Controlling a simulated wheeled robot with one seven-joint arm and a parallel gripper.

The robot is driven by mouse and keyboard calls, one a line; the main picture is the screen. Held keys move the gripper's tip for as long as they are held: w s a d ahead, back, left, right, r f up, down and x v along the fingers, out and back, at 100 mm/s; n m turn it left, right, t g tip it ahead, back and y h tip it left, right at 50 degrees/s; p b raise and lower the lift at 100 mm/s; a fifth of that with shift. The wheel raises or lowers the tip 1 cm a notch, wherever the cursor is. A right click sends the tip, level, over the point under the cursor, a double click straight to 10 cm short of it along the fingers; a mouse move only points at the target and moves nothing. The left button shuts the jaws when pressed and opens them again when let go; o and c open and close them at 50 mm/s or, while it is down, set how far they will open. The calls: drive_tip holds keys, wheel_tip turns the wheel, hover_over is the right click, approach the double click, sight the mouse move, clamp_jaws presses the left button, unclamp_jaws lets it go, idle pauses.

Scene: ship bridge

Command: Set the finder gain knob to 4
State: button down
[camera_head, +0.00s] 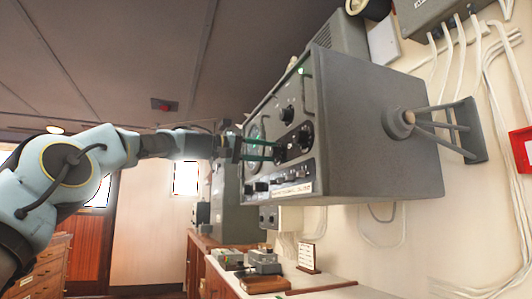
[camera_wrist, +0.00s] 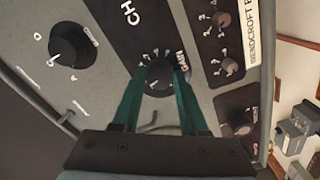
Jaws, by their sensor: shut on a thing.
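The finder unit, a grey box (camera_head: 370,125), is fixed to the wall on a bracket, its control face turned left towards my arm. My gripper (camera_head: 274,151) reaches that face from the left. In the wrist view, the two green fingers of my gripper (camera_wrist: 160,84) are shut on the sides of a black knob (camera_wrist: 160,72). White scale marks and a label that looks like "GAIN" are printed around this knob. The fingers hide part of its dial, and the numeral its pointer stands at is too small to read.
A larger black knob (camera_wrist: 70,45) sits at the left of the wrist view. Smaller knobs (camera_wrist: 221,19) are on the right panel. Below the unit is a counter with small instruments (camera_head: 265,262). Cables (camera_head: 490,80) run along the wall at right.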

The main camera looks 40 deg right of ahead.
drive_tip(key=shift+c, duration=2.2)
unclamp_jaws()
drive_tip(key=b+v, duration=0.3)
drive_tip(key=v, duration=0.7)
drive_tip(key=shift+w+a, duration=0.15)
drive_tip(key=shift+a, duration=0.25)
